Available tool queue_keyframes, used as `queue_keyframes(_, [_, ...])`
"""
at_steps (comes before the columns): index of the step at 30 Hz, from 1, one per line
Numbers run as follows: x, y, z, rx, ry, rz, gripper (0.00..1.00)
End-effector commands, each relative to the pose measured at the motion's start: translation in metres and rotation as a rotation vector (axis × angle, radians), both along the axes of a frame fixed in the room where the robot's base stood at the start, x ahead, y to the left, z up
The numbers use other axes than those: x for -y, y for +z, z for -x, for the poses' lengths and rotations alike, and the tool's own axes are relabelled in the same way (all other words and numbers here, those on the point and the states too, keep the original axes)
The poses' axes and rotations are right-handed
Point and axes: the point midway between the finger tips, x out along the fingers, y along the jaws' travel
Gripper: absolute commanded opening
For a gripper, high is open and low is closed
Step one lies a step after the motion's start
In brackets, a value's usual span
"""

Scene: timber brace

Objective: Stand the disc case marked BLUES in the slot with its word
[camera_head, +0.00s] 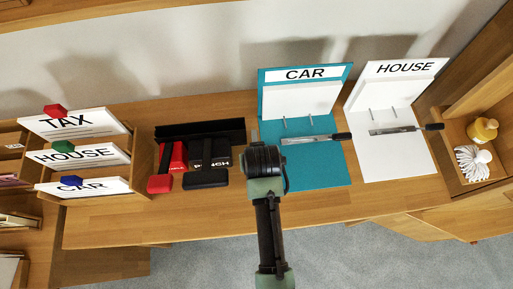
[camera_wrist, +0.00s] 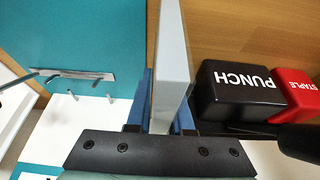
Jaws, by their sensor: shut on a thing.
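My gripper (camera_wrist: 165,118) is shut on a thin pale grey slab (camera_wrist: 172,60), seen nearly edge-on between its blue fingers in the wrist view. The slab may be the disc case, but no word on it can be read. The word BLUES does not show in either view. A slot with that word cannot be made out.
The desk (camera_head: 215,215) holds a black PUNCH (camera_head: 207,165), a red stapler (camera_head: 170,165), a CAR board (camera_head: 318,165) and a HOUSE board (camera_head: 400,155). A rack (camera_head: 140,165) of TAX, HOUSE and CAR cards stands left. Shelves with small items (camera_head: 18,219) are far left.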

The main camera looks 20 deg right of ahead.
Motion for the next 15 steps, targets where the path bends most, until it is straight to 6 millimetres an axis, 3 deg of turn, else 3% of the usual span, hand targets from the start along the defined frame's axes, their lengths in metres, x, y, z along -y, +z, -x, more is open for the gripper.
queue_keyframes(1, [-0.0001,-0.0024,0.0001,0.0,0.0,0.0,0.0])
queue_keyframes(2, [0.0,-0.0017,0.0002,-0.001,0.0,0.0,0.25])
queue_keyframes(6, [0.0,-0.0015,0.0001,-0.001,0.0,0.0,0.5])
queue_keyframes(15, [0.0,0.0,0.0001,0.0,0.0,0.0,0.5])
